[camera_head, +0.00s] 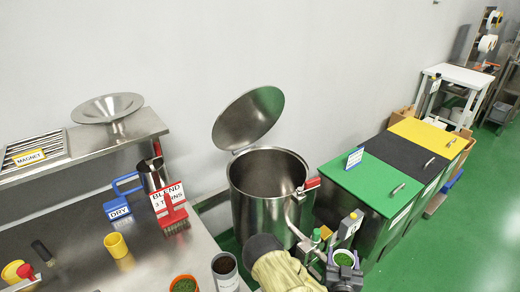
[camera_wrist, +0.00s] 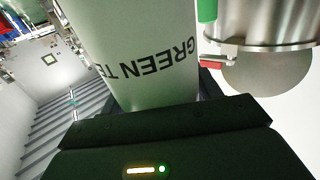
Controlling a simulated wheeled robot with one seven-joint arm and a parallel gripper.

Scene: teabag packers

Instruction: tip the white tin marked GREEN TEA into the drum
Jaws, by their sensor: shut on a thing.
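The white tin marked GREEN TEA (camera_wrist: 135,40) fills the middle of the wrist view, the end of its lettering cut off. In the head view its open top (camera_head: 344,258) shows green leaf inside, and it looks upright. My gripper (camera_head: 345,274) is shut on this tin, low at the right front of the drum and apart from it. The steel drum (camera_head: 258,208) stands open behind and left of the tin. Its round lid (camera_head: 248,117) is raised at the back. Part of the drum also shows at the upper right of the wrist view (camera_wrist: 270,22).
A red-handled fitting (camera_head: 305,187) sits on the drum's right rim. Green, black and yellow-lidded bins (camera_head: 376,178) stand to the right. The steel bench (camera_head: 150,265) at left holds a grey tin (camera_head: 225,283), an orange cup (camera_head: 184,285), yellow cups and signs.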

